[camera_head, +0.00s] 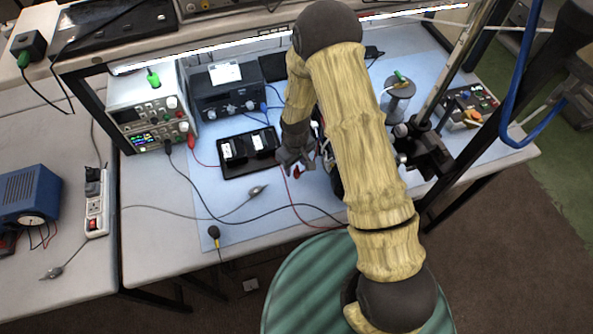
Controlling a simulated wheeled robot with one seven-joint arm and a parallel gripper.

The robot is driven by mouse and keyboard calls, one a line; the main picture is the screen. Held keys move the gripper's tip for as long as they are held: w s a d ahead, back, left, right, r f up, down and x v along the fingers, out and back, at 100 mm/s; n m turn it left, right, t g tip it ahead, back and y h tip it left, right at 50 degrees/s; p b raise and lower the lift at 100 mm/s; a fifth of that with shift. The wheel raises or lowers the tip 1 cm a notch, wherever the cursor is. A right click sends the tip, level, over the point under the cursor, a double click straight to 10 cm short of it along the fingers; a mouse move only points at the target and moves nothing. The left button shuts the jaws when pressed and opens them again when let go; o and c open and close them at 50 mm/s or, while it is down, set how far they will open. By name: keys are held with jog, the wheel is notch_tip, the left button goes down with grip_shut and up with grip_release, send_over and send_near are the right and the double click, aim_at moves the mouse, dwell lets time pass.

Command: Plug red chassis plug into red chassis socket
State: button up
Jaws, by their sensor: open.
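My gripper (295,161) hangs over the blue mat, at the right of the black tray. It is small and partly covered by my own arm; it is open. A small red piece (298,171) shows just below the fingertips, beside a thin red cable. It may be the red chassis plug, but I cannot tell whether the fingers touch it. Another red plug-like piece (192,140) with a red cable is at the front right of the light-grey instrument (146,110).
The black tray (233,172) holds white-labelled blocks. A dark-blue instrument (226,97) stands behind it. Black and red cables cross the mat (190,212). A power strip (97,205) lies left.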

aim_at(296, 169)
jog(key=shift+f+p, duration=0.7)
jog(key=shift+f, duration=1)
grip_shut()
